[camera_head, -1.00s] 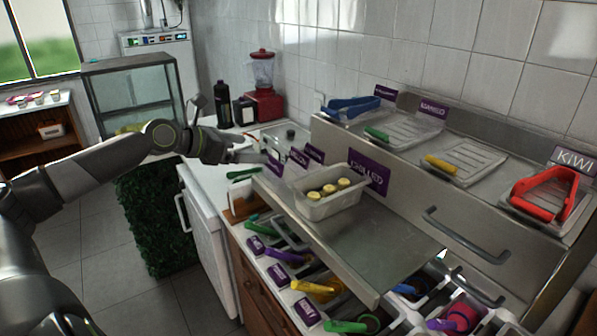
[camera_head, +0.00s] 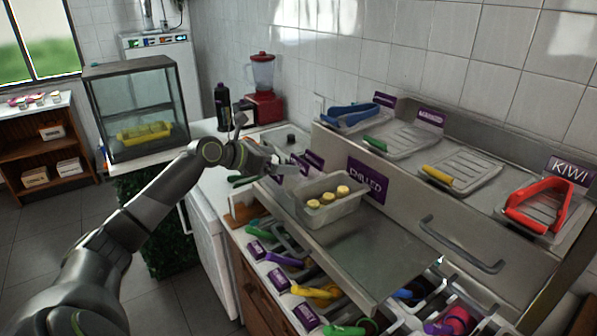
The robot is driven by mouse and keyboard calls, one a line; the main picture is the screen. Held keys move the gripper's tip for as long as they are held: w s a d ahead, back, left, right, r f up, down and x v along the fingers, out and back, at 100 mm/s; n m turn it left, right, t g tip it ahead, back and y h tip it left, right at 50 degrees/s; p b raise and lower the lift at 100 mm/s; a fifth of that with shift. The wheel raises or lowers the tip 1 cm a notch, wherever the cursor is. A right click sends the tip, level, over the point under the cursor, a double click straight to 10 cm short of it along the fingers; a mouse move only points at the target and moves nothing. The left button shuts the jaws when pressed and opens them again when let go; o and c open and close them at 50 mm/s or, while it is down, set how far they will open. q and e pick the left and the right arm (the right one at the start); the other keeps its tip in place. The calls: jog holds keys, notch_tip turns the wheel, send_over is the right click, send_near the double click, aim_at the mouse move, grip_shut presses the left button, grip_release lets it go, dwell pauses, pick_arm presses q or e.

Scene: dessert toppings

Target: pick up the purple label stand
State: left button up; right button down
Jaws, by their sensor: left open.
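Several small purple label stands stand on the left end of the steel shelf, beside the white tub; one purple label stand (camera_head: 314,159) shows behind the others. A nearer label stand (camera_head: 300,164) is partly covered. My left gripper (camera_head: 278,166) is open, with its fingers reaching right, right at the nearest of these stands. The fingers overlap the stands in the picture, and I cannot tell whether they touch. My right gripper is not in view.
The white tub (camera_head: 329,213) with yellow pieces stands just right of the stands. A larger purple sign (camera_head: 367,180) is on the steel panel behind. A red blender (camera_head: 263,104) and dark bottle (camera_head: 222,107) stand behind my gripper. The shelf (camera_head: 375,262) is bare in front.

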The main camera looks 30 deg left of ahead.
aim_at(298, 162)
pick_arm(q)
jog(key=shift+w+d, duration=0.1)
jog(key=shift+w, duration=0.2)
jog(key=p+x, duration=0.2)
jog(key=x, duration=0.2)
jog(key=shift+f, duration=0.15)
jog(key=shift+w+f, duration=0.2)
jog(key=shift+w, duration=0.1)
jog(key=shift+s, duration=0.1)
jog(key=shift+c, duration=1)
jog(key=c, duration=1.1)
notch_tip(298, 162, up, 10)
jog(key=shift+b, duration=1.2)
